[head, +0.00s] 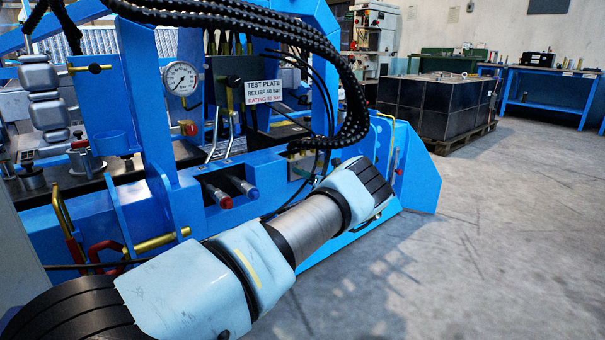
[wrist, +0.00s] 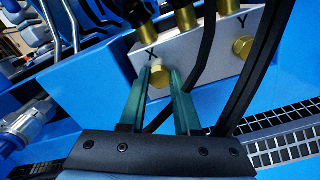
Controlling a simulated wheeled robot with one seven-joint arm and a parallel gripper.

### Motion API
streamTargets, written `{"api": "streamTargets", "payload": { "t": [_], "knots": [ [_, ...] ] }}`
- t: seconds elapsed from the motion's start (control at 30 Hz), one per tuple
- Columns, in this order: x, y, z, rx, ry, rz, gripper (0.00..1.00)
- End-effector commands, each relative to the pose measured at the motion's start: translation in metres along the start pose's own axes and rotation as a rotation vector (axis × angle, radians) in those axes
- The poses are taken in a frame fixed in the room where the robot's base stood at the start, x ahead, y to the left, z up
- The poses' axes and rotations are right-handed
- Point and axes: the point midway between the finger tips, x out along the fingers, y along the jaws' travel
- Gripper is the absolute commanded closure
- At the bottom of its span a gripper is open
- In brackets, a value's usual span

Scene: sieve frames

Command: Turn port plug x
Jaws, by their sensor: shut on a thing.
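In the wrist view, port plug x (wrist: 160,75) is a brass hex plug below the letter X on a grey block (wrist: 198,55). My gripper (wrist: 161,80) has its two green fingers on either side of this plug and is shut on it. The plug still sits at the face of the block; how far it is turned cannot be told. A second brass plug (wrist: 243,47) sits to the right, below the letter Y. In the head view, my arm crosses the foreground, and the gripper and plug x cannot be made out.
Black hoses (wrist: 262,65) run down close to the right of my fingers. Brass fittings (wrist: 187,18) stand above the block. In the head view, a blue machine frame (head: 420,165) with a gauge (head: 180,79) surrounds the arm; open floor (head: 500,230) lies to the right.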

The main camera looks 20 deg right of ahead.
Motion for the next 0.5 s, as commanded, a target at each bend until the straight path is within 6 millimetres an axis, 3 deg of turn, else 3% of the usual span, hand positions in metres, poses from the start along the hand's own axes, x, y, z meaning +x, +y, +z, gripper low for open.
{"api": "streamTargets", "payload": {
  "t": [0.5],
  "knots": [
    [-0.0010,-0.0009,-0.0017,0.130,0.003,-0.001,1.00]
  ]
}}
